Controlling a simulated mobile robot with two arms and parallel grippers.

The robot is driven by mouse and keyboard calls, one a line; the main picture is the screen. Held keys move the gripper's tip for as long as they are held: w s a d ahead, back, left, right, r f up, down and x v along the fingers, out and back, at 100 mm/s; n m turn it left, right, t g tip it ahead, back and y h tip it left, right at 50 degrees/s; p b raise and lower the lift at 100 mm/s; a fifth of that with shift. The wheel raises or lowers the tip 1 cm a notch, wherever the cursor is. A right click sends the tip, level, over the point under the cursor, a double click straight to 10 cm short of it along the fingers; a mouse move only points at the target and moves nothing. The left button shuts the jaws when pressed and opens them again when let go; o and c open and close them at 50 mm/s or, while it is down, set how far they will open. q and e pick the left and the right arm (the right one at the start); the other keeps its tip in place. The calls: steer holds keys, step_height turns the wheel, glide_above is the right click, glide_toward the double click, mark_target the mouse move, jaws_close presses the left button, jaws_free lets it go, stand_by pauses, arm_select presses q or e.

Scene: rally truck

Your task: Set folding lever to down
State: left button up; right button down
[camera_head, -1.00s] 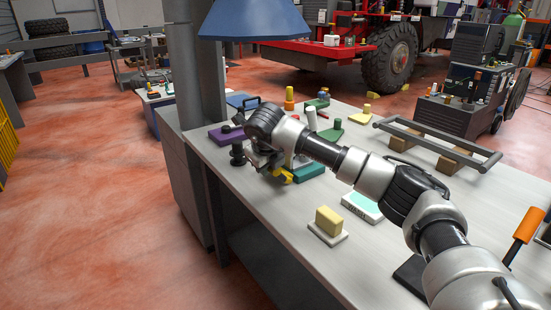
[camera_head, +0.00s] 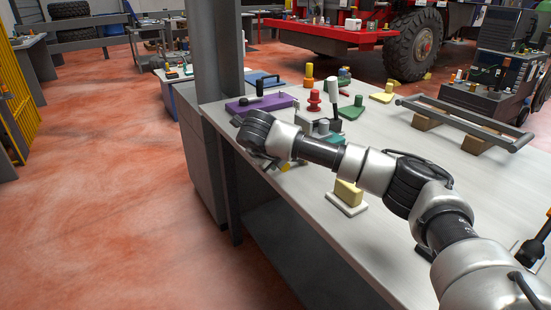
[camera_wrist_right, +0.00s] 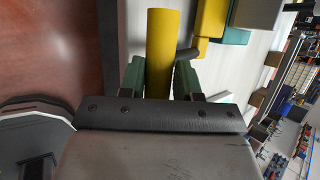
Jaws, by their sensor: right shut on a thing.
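My right gripper (camera_wrist_right: 160,72) is shut on a yellow cylindrical handle (camera_wrist_right: 162,45), which runs up between its green finger pads in the right wrist view. I take this handle to be part of the folding lever. A yellow part and a teal part (camera_wrist_right: 236,37) show just right of it, with a short dark rod (camera_wrist_right: 190,53) beside the handle. In the head view a bit of yellow (camera_head: 284,166) shows under my right wrist at the bench's front edge; the wrist hides most of the lever and gripper. My left gripper is in neither view.
Behind my wrist on the grey bench (camera_head: 375,145) stand a purple block (camera_head: 262,104) with a black handle, a red knob (camera_head: 314,100), a white-handled lever (camera_head: 334,98) and an orange cylinder (camera_head: 309,76). A yellow block (camera_head: 348,192) sits in front of my forearm.

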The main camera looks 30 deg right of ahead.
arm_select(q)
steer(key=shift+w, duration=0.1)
arm_select(e)
steer(key=shift+s+d+f, duration=0.15)
steer(key=shift+s+f, duration=0.05)
steer(key=shift+f, duration=0.5)
steer(key=c, duration=0.9)
jaws_free()
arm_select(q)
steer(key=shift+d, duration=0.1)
arm_select(e)
steer(key=shift+o, duration=0.3)
steer(key=shift+w+d, duration=0.1)
steer(key=shift+d, duration=0.05)
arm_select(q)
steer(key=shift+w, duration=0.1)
arm_select(e)
steer(key=shift+w, duration=0.1)
steer(key=shift+a+r, duration=0.2)
steer(key=shift+r, duration=0.05)
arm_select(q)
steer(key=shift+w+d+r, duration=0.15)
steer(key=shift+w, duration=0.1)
arm_select(e)
steer(key=v, duration=1)
steer(key=shift+r, duration=0.2)
